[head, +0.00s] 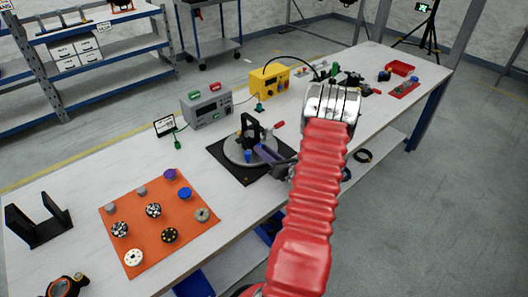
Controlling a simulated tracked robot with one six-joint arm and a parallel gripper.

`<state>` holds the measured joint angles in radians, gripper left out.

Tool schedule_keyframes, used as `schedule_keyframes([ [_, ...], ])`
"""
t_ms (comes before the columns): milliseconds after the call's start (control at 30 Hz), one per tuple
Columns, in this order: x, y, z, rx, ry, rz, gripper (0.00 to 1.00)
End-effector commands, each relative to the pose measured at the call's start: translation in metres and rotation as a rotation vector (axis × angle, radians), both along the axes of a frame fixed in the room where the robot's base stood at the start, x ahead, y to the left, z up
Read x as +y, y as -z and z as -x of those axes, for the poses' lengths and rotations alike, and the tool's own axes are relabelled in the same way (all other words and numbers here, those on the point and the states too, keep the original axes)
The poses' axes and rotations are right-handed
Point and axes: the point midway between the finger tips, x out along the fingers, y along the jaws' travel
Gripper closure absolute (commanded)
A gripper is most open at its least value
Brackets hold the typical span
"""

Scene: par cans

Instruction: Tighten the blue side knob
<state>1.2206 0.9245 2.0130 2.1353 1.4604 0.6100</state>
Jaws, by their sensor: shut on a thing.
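A dark fixture (251,128) stands upright on a round grey plate (233,151) on a black mat, near the middle of the bench. A small blue side knob (248,156) shows low at its front. A red-tipped handle (279,125) sticks out to its right. The exact contact is too small to see, and the fingers hide part of the fixture and plate.
An orange mat (120,213) with several knobs lies at the front left, beside a black bracket (40,222). A grey instrument (207,106) and a yellow box (269,80) stand behind the fixture. A red tray (401,68) lies at the far end.

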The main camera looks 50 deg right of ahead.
Motion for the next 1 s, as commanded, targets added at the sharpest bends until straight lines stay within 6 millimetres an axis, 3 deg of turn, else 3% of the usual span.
schedule_keyframes([
  [467, -0.0021, -0.0004, 0.0010, -0.006, 0.006, -0.025, 0.99],
  [500, -0.0021, -0.0005, 0.0010, -0.006, 0.006, -0.025, 0.75],
  [767, -0.0013, 0.0003, 0.0007, -0.005, 0.004, -0.026, 0.57],
  [1000, -0.0004, 0.0020, 0.0009, -0.002, 0.003, -0.028, 0.57],
])
